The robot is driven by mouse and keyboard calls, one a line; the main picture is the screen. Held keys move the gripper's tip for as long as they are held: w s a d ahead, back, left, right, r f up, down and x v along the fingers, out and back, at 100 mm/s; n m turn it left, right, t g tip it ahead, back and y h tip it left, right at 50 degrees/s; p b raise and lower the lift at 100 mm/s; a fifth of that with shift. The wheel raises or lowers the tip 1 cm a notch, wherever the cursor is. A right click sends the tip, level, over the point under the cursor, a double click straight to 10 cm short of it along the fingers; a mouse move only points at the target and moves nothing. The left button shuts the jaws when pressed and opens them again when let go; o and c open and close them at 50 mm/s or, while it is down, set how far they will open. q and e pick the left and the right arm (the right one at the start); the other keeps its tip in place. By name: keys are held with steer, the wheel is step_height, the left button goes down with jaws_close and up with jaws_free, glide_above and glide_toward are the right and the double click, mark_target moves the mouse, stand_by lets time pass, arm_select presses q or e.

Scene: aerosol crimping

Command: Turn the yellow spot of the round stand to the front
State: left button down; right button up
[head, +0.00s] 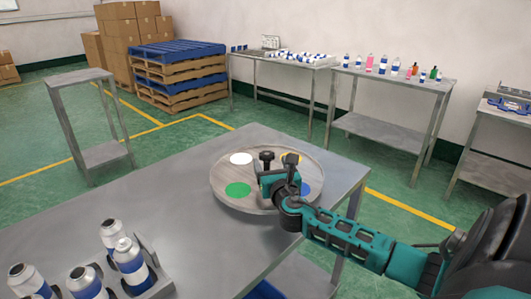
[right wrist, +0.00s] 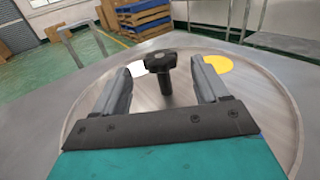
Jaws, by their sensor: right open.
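The round stand (head: 222,184) lies on the metal table. Its top has a white spot (head: 241,158) back left, a green spot (head: 237,190) front left, a blue spot (head: 304,189) front right, partly behind my arm, and the yellow spot (head: 290,157) back right, partly hidden. My right gripper (head: 273,173) is over the stand, open. In the right wrist view, its fingers (right wrist: 163,85) are apart on either side of a black knob (right wrist: 168,68) standing up from the stand. The yellow spot there (right wrist: 220,63) is beyond the right finger. My left gripper is out of view.
Several blue-and-white cans (head: 130,262) stand in a grey rack at the table's (head: 150,205) front left. The table is bare around the stand. Side tables with bottles (head: 384,66), pallets (head: 180,70) and cartons (head: 128,25) are in the background.

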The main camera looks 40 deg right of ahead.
mark_target(265, 151)
steer(key=b+x, duration=0.1)
steer(key=x, duration=0.6)
steer(key=shift+w+d, duration=0.1)
steer(key=shift+w, duration=0.15)
steer(key=shift+c, duration=0.2)
jaws_close()
